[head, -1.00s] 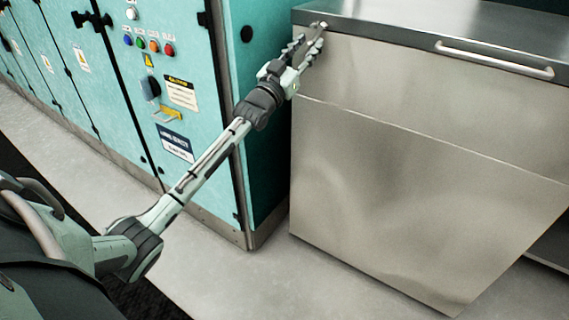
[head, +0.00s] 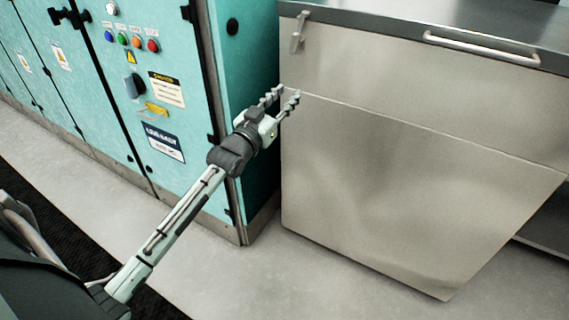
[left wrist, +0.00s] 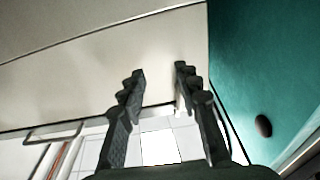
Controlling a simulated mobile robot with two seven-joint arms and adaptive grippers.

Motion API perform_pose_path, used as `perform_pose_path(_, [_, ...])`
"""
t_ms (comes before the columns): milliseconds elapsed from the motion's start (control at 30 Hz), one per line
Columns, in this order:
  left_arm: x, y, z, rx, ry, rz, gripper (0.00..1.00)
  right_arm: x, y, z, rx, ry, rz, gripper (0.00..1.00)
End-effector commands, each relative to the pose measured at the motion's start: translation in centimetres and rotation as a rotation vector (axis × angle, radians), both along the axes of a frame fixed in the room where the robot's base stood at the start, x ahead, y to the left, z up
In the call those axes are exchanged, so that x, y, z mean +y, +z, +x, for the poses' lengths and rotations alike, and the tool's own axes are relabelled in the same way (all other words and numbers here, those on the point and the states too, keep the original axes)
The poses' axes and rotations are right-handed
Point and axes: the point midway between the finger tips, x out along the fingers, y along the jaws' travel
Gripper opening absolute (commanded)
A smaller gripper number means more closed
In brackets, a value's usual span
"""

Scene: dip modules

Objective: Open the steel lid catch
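The steel lid catch (head: 299,32) is a small metal lever at the upper left of the steel chest's front (head: 400,110), just below the lid (head: 385,20). It hangs down from near the lid's edge; I cannot tell whether it is still engaged. My left gripper (head: 284,97) is below the catch, near the chest's left edge, apart from the catch. Its fingers are spread and nothing is between them, as the left wrist view (left wrist: 160,72) also shows. The catch is not clearly visible in the left wrist view. My right gripper is not in view.
A bar handle (head: 480,48) runs along the lid's front. A teal electrical cabinet (head: 250,150) with buttons and a dark switch stands close to the chest's left side. Grey floor (head: 310,280) is clear in front.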

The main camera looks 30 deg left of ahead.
Motion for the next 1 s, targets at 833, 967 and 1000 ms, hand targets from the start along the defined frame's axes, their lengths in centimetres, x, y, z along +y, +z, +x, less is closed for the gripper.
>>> perform_pose_path(833, [-3.0,-15.0,-4.9,0.427,0.003,0.045,0.33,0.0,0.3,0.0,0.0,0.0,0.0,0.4])
perform_pose_path(967, [-3.2,-16.0,-5.4,0.458,0.003,0.049,0.33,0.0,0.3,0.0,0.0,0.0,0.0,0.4])
perform_pose_path(1000, [-3.2,-16.2,-5.5,0.464,0.003,0.049,0.33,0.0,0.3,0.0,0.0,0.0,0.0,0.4])
